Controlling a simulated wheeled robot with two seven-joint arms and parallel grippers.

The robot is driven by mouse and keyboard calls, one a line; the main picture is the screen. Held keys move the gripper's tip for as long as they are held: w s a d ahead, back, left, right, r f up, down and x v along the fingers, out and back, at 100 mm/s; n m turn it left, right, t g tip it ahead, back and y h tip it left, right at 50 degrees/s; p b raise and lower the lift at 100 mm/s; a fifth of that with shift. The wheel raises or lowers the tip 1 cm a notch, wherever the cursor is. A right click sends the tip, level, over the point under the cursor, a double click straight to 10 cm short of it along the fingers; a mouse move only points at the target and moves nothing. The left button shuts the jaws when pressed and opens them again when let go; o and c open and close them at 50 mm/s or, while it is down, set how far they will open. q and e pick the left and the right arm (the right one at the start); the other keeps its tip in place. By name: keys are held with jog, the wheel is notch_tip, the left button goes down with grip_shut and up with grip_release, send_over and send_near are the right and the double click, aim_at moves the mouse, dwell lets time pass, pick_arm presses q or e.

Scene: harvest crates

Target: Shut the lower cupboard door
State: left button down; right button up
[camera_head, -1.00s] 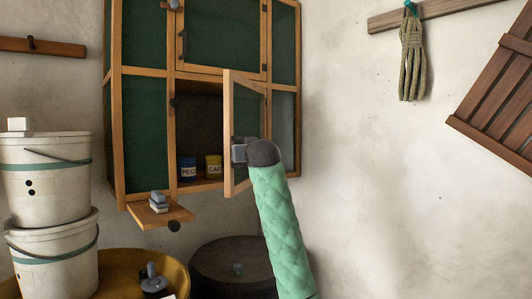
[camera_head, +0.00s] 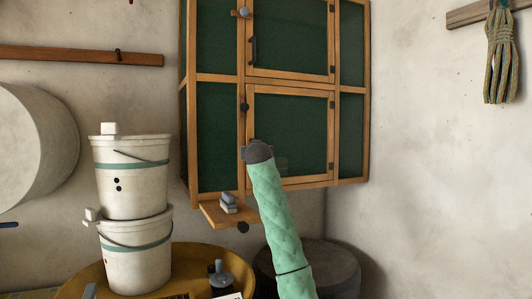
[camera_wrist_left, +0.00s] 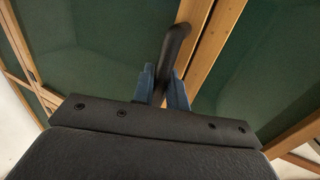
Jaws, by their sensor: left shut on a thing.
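The lower cupboard door (camera_head: 290,130), a wooden frame with a dark green panel, sits in line with the cupboard front (camera_head: 217,78) in the head view. It looks shut or very nearly so; I see no clear gap. My left gripper (camera_wrist_left: 163,88) is shut on the door's black handle (camera_wrist_left: 178,45) in the left wrist view, with a blue finger on each side. In the head view, my left gripper is mostly hidden behind my wrist at the door's left edge. My right gripper is not in view.
The upper cupboard door (camera_head: 290,42) is above, in line with the front. A small wooden shelf (camera_head: 222,216) holding small blocks juts out below left. Stacked white buckets (camera_head: 130,190) stand left. A dark round drum (camera_head: 335,262) is below the cupboard.

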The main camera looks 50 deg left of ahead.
pick_arm(q)
jog(key=shift+a, duration=0.7)
jog(key=shift+r, duration=0.2)
jog(key=shift+a, duration=0.1)
jog(key=c, duration=1.7)
grip_release()
jog(key=shift+o, duration=1)
jog(key=shift+a+f, duration=0.15)
jog(key=shift+a, duration=0.05)
jog(key=shift+d, duration=0.1)
